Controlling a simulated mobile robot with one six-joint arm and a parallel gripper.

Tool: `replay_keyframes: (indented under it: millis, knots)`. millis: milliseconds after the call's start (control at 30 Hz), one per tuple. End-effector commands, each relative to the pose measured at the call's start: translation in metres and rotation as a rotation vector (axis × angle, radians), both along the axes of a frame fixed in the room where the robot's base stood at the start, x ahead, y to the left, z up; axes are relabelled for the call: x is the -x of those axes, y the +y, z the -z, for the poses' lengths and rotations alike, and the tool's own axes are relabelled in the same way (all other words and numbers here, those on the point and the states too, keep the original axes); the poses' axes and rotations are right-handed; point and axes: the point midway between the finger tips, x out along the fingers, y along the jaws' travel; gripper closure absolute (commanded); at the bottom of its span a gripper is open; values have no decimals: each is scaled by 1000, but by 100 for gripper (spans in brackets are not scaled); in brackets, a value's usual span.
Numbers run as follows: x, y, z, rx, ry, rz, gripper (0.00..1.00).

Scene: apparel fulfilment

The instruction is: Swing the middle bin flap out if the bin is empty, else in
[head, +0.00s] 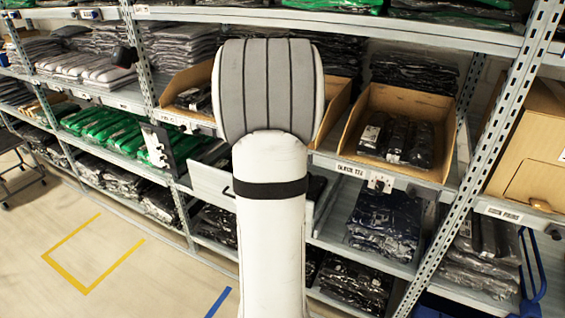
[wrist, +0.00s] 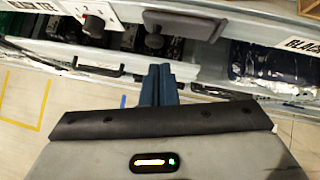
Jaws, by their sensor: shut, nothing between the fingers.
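Cardboard bins stand on the middle shelf in the head view. The left bin (head: 172,88) holds dark packages, and the right bin (head: 446,107) holds several dark bagged garments. Between them the middle bin (head: 338,108) shows only a cardboard edge beside my arm; its contents are hidden. A pale flap-like panel (head: 212,186) shows below the shelf edge, left of my arm. In the wrist view, a grey panel (wrist: 192,23) with a dark knob shows ahead of my gripper (wrist: 158,72). I cannot tell which bin it serves. My gripper's dark blue fingers are together and empty, apart from the panel.
Another upright panel (head: 158,146) with dark knobs juts from the shelf at left. Metal uprights (head: 490,140) frame the bay. Bagged dark garments (head: 385,225) lie on the shelf below. The floor (head: 100,260) at left is open.

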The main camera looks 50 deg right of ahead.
Motion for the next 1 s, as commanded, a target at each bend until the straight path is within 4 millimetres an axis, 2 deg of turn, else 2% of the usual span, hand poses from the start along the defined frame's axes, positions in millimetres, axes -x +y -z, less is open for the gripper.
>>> replay_keyframes:
  millis: [300, 667, 767, 933, 1000]
  knots:
    - [9, -11, -1, 0, -2, 1, 100]
    - [9, -9, 0, 0, -2, 0, 100]
    - [9, 0, 0, 1, -2, -1, 100]
    - [13, 32, -1, 2, -3, -1, 100]
    - [14, 43, -25, 3, -4, -1, 100]
